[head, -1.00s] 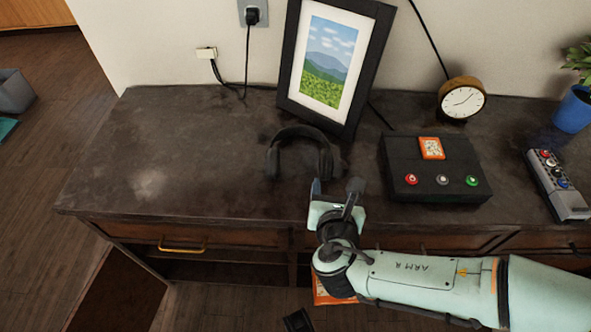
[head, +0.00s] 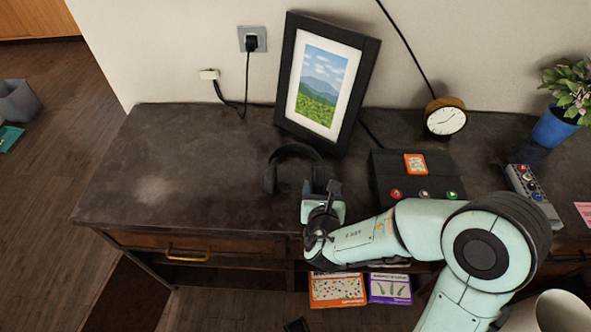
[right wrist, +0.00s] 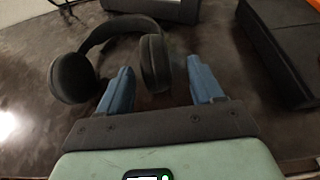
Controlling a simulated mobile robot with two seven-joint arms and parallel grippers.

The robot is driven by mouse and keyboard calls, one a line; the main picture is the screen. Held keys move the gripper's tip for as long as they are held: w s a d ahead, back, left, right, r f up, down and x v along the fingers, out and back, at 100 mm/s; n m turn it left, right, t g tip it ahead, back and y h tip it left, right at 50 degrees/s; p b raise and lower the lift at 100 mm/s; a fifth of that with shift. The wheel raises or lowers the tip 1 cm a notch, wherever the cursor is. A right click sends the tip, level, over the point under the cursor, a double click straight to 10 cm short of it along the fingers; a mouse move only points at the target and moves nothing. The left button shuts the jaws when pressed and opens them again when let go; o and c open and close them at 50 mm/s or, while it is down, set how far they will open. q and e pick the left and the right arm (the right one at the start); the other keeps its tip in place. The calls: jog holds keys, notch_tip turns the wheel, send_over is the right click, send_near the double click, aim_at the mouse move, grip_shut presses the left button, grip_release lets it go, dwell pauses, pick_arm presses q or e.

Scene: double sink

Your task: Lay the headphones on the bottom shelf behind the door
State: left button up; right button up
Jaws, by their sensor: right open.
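The black headphones (head: 294,168) lie on the dark desk top (head: 170,165), in front of the picture frame. The headband arches left to the other earcup. Under the desk top, an open shelf space (head: 225,277) shows below the drawer. A brown panel (head: 128,292), possibly the open door, is at lower left. My left gripper is not seen.
A black button box (head: 385,185) stands right of the headphones. The picture frame (head: 327,85), clock (head: 445,116), remote (head: 533,190) and potted plant (head: 560,122) are farther back or right. Two boxes (head: 338,289) (head: 389,288) sit below the desk. The desk's left part is clear.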

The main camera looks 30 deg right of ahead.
jog(key=x, duration=0.4)
jog(key=b+x, duration=0.1)
jog(key=x, duration=0.1)
jog(key=shift+w+a+f, duration=0.15)
jog(key=shift+a+f, duration=0.05)
jog(key=shift+f, duration=0.3)
jog(key=shift+c, duration=0.3)
jog(key=c, duration=1)
grip_shut()
jog(key=shift+r, duration=0.15)
